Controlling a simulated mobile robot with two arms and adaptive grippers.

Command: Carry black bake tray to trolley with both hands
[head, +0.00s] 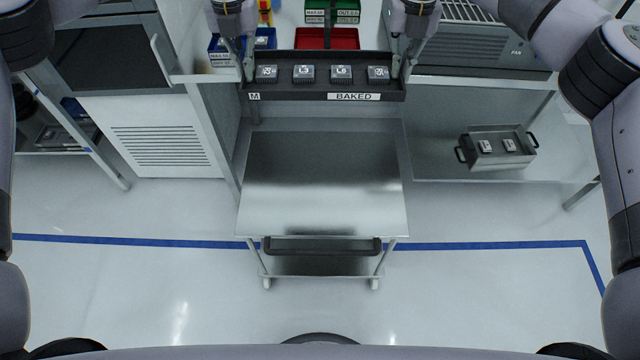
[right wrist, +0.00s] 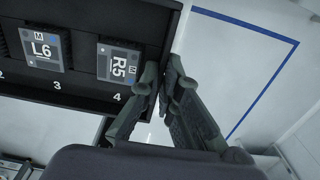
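The black bake tray (head: 300,96) is at the top centre of the head view, level, with a BAKED label on its front wall. Several square chip-like devices lie in a row in it. My left gripper (head: 244,66) is at the tray's left end and my right gripper (head: 403,66) at its right end. In the right wrist view, the right gripper's fingers (right wrist: 156,84) close around the tray's end wall (right wrist: 166,55). The left fingertips are small and partly hidden. The metal trolley (head: 320,205) stands in front of the tray, its top bare.
Behind the tray are a red bin (head: 340,38), a green bin (head: 345,12) and a blue bin (head: 225,45). A white cabinet (head: 165,145) stands left. A metal box (head: 498,152) with handles sits on a lower shelf at right. The floor in front of the trolley is clear, with blue tape.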

